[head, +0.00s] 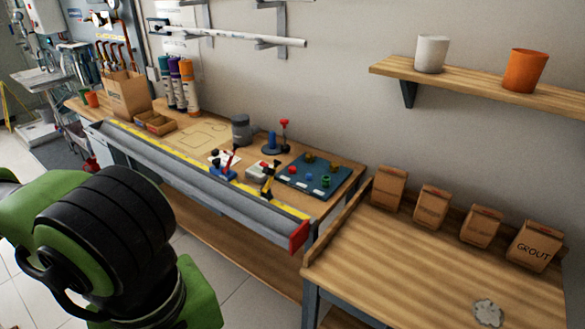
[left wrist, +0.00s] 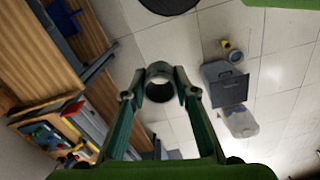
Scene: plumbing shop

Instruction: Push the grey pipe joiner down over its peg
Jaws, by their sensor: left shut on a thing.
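My left gripper (left wrist: 158,90) is shut on the grey pipe joiner (left wrist: 159,70), a short round tube held between the two fingertips with its open bore facing the wrist camera. Tiled floor lies behind it, so it is held clear of the bench. In the head view my left arm fills the lower left, and the gripper and joiner are not visible. A dark blue-green board (head: 305,187) with several small coloured pieces lies at the right end of the long workbench. I cannot tell which peg belongs to the joiner. My right gripper is in neither view.
The long workbench (head: 195,135) also holds a grey canister (head: 241,130), small tools, tubes and a paper bag (head: 126,92). A lower wooden table (head: 400,260) with several grout bags stands right. A dark crate (left wrist: 225,83) and a clear container (left wrist: 240,122) are on the floor.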

